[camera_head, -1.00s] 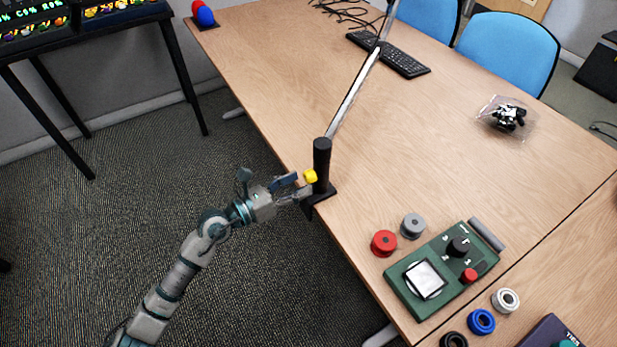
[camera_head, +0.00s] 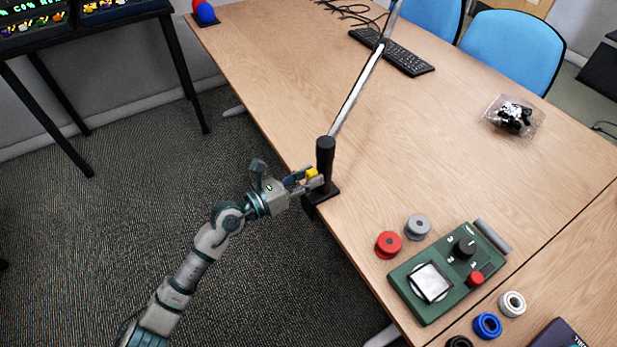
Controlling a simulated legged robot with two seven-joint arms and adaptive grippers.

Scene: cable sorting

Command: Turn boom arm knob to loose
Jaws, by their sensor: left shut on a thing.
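The boom arm stands at the table's left edge, with a black upright base post (camera_head: 325,160) clamped there and a silver pole (camera_head: 357,88) slanting up and to the right. The knob's loose or tight setting cannot be read. My right gripper is not in view.
A green device (camera_head: 448,272) with a black dial sits at the lower right. Red (camera_head: 388,244), grey (camera_head: 418,226) and blue (camera_head: 487,325) spools lie around it. A black keyboard (camera_head: 392,52) and a clear bag (camera_head: 513,117) lie farther back. The table middle is clear.

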